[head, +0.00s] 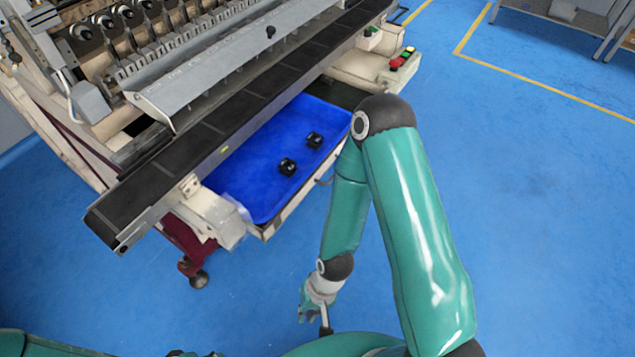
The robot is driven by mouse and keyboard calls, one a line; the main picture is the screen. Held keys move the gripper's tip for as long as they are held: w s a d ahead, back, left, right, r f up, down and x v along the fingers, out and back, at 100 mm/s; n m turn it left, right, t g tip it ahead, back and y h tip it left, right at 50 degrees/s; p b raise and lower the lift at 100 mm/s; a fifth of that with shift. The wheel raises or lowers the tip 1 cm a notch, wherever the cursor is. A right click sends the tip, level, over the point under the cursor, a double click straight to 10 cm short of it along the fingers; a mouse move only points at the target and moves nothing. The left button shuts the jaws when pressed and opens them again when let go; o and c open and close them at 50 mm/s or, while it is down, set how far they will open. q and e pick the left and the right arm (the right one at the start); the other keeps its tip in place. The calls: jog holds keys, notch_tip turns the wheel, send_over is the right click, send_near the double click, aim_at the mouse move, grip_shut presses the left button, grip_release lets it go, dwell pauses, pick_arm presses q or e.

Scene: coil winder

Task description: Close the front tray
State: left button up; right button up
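My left gripper does not show clearly.
The coil winder (190,50) fills the upper left. Its dark conveyor (170,168) runs diagonally above the tray. A control panel with red and green buttons (397,62) sits at its right end. Blue floor (540,180) is free to the right.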

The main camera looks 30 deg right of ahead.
jog(key=s+m, duration=0.1)
jog(key=m, duration=0.1)
jog(key=s+r+m+g, duration=0.1)
jog(key=m, duration=0.1)
jog(key=shift+s+d+m+g, duration=0.15)
jog(key=shift+m+g, duration=0.15)
jog(key=shift+m, duration=0.1)
grip_shut()
jog(key=w+d+r+m+t+b, duration=0.4)
jog(key=w+d+r+m+t, duration=0.1)
jog(key=d+r+m, duration=0.5)
jog(key=w+d+r+m+t+b, duration=0.45)
jog(key=w+d+r+m, duration=0.2)
jog(key=r+m, duration=0.6)
jog(key=b, duration=0.5)
send_near(302, 197)
jog(key=shift+n+t, duration=0.25)
jog(key=shift+n, duration=0.1)
jog(key=f, duration=0.1)
jog(key=w+a+f, duration=0.1)
jog(key=f, duration=0.1)
jog(key=w+a+f, duration=0.1)
jog(key=shift+w+f, duration=0.15)
jog(key=shift+f, duration=0.1)
jog(key=shift+w+a+h, duration=0.2)
jog(key=shift+w+h, duration=0.1)
jog(key=shift+w, duration=0.3)
jog(key=shift+p, duration=0.3)
